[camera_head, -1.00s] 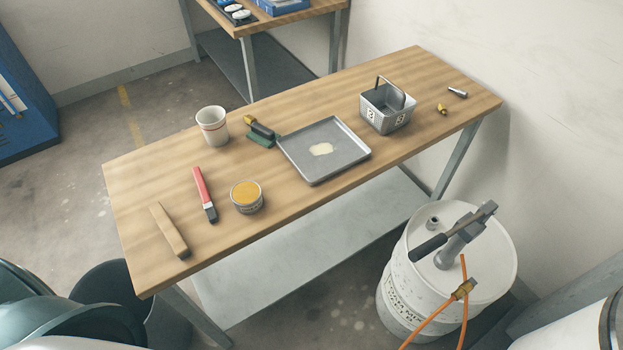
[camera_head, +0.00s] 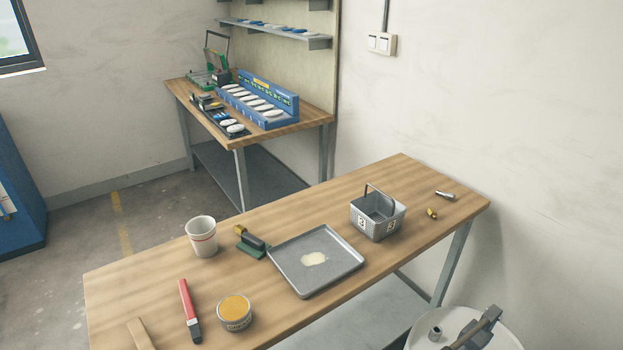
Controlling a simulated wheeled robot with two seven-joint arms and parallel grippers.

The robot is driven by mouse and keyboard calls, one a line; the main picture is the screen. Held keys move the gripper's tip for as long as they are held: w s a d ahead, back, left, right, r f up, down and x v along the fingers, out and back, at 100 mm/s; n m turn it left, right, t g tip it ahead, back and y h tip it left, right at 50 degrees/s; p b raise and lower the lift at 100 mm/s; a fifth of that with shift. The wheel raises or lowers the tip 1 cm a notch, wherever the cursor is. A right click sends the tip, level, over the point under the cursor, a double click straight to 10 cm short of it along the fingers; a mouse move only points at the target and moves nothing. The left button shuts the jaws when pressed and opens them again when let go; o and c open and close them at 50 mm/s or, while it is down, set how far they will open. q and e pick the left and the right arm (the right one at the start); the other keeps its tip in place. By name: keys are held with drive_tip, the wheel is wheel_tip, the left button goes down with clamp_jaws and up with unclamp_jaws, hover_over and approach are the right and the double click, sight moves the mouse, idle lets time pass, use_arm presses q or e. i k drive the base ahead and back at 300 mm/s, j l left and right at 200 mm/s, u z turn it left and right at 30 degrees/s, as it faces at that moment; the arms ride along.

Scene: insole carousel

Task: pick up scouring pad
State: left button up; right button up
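A flat dark green pad (camera_head: 250,251), which looks like the scouring pad, lies on the wooden table (camera_head: 290,213) at the left edge of the grey metal tray (camera_head: 345,270). A dark grey piece with a brass-yellow end (camera_head: 240,230) lies over or against the pad and hides part of it. I cannot tell whether the two are joined. Neither of my grippers is in view.
A white cup (camera_head: 201,237) stands left of the pad. A red-handled tool (camera_head: 185,300), a tin with orange contents (camera_head: 235,312) and a wooden block (camera_head: 139,335) are nearer. A metal basket (camera_head: 377,220) stands right of the tray. A second bench (camera_head: 320,118) stands behind.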

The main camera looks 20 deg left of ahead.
sight(256, 248)
drive_tip(key=i+l, duration=0.15)
drive_tip(key=l, duration=0.2)
drive_tip(key=i+l, duration=0.1)
drive_tip(key=l, duration=0.2)
drive_tip(key=u, duration=2.1)
